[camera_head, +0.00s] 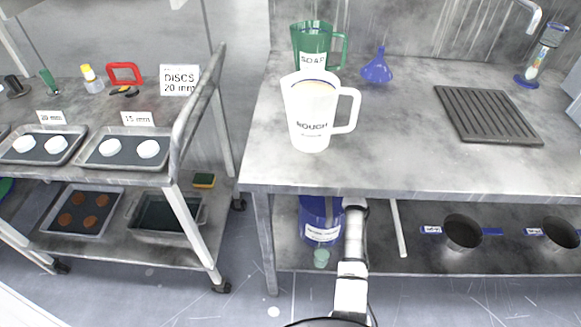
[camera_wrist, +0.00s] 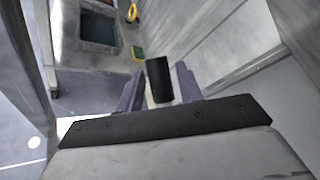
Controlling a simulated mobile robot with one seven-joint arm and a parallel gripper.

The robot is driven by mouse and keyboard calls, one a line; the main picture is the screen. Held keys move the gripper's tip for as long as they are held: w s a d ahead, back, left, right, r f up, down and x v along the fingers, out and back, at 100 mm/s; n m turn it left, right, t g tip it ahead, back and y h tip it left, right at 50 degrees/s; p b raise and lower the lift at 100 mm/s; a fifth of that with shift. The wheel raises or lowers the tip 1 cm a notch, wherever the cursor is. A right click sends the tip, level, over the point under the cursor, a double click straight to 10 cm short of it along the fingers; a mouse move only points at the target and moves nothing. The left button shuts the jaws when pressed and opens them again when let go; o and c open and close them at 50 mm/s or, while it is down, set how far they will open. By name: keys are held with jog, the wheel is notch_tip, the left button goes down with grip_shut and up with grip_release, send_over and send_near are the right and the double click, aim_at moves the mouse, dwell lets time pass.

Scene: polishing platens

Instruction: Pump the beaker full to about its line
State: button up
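A small pale green beaker (camera_head: 321,258) stands at the front of the lower shelf, just below a blue labelled drum (camera_head: 321,232). The drum's top is hidden under the counter. Its fill level and line are too small to read. My arm reaches up to the right of the drum, and my gripper is hidden there in the head view. In the wrist view my gripper (camera_wrist: 159,82) has its two purple-grey fingers apart, with a black block (camera_wrist: 159,78) between them. I cannot tell whether the fingers press on this block.
On the counter (camera_head: 400,165) stand a white jug marked ROUGH (camera_head: 308,118), a green jug marked SOAP (camera_head: 313,42), a blue funnel (camera_head: 377,68) and a dark drain rack (camera_head: 488,113). Dark pots (camera_head: 463,233) sit on the lower shelf at right. A cart (camera_head: 175,180) stands at left.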

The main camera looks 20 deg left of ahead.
jog(key=shift+w+a+f, duration=0.15)
jog(key=shift+a, duration=0.35)
grip_shut()
